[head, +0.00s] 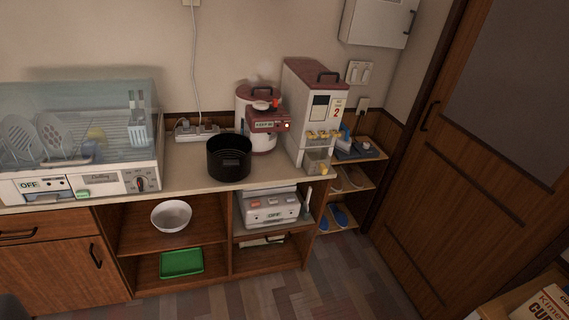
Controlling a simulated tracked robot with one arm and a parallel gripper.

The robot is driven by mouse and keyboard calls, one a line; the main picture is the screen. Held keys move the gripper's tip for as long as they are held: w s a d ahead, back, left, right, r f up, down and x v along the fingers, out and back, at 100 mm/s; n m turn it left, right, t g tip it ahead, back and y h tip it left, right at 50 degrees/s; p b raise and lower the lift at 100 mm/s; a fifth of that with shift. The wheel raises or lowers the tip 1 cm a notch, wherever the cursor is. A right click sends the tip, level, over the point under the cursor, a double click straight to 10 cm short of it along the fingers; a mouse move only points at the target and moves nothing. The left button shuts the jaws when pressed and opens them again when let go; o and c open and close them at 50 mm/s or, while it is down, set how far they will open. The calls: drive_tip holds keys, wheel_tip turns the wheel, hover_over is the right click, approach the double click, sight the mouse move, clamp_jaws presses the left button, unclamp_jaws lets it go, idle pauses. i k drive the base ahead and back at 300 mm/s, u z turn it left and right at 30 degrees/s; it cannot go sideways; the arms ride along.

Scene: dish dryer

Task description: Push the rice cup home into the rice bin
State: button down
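The rice bin (298,102) is a tall white box with a dark red lid. It stands at the right end of the counter. Its front has a dark window, a red "2" and a row of yellow levers. The rice cup (317,158) is a small pale, see-through box at the foot of the bin, below the levers. It appears to stick out a little from the bin's front, with a yellow piece at its front. How deep it sits is too small to tell. My gripper does not show in this view.
A black pot (229,158) stands left of the bin, with a steaming red-and-white rice cooker (263,140) behind it. The dish dryer (80,182) fills the counter's left. A slipper shelf (352,180) and wooden door (440,180) lie right. The floor in front is clear.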

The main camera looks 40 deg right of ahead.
sight(317, 164)
drive_tip(key=z, duration=0.05)
drive_tip(key=i, duration=1.25)
drive_tip(key=z, duration=1.05)
drive_tip(key=i, duration=0.8)
drive_tip(key=z, duration=0.5)
drive_tip(key=k, duration=0.9)
drive_tip(key=z, duration=0.2)
drive_tip(key=i, duration=0.95)
drive_tip(key=u, duration=0.1)
